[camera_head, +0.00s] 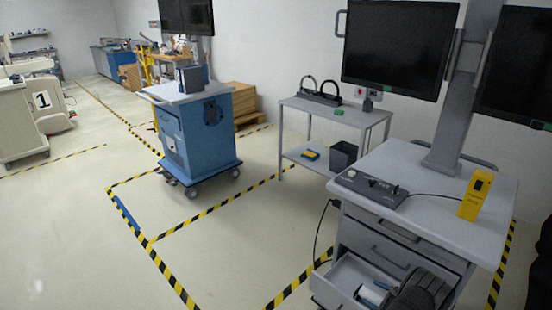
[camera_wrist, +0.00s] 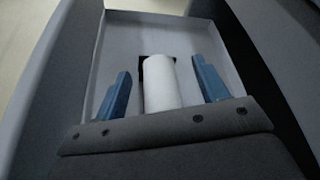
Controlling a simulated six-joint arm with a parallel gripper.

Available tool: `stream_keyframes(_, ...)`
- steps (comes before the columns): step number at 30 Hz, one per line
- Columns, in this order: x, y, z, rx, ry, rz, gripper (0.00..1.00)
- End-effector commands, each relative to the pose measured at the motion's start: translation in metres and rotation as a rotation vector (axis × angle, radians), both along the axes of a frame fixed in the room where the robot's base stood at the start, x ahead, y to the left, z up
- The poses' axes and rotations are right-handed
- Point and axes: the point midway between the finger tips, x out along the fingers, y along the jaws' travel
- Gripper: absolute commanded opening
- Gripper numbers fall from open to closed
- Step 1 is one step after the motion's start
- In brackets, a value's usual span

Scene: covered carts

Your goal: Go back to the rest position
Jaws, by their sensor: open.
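My gripper (camera_wrist: 161,70) is open, with its two blue fingers apart in the wrist view. A white cylinder (camera_wrist: 163,88) lies between the fingers, with a visible gap on each side. A dark piece shows behind its far end. In the head view the gripper (camera_head: 381,288) is low over the drawer (camera_head: 346,281), beside the white cylinder (camera_head: 372,295). My dark wrist hides part of the drawer there.
The cart top (camera_head: 430,190) carries a black control box (camera_head: 370,188) with a cable and a yellow box (camera_head: 475,195). Monitors (camera_head: 400,48) rise on a column above it. A grey table (camera_head: 335,112) and a blue cart (camera_head: 205,130) stand behind.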

Motion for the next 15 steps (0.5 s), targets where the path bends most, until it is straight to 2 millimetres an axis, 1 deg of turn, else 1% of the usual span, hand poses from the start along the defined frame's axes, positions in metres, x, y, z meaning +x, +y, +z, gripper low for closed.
stream_keyframes(1, 0.000, -0.001, 0.009, -0.001, -0.001, 0.000, 0.67)
stream_keyframes(3, 0.000, 0.000, 0.019, 0.000, -0.001, -0.001, 0.67)
stream_keyframes(5, 0.000, 0.000, 0.015, 0.031, 0.029, 0.002, 0.67)
stream_keyframes(15, 0.003, 0.000, 0.015, 0.183, 0.188, 0.001, 0.67)
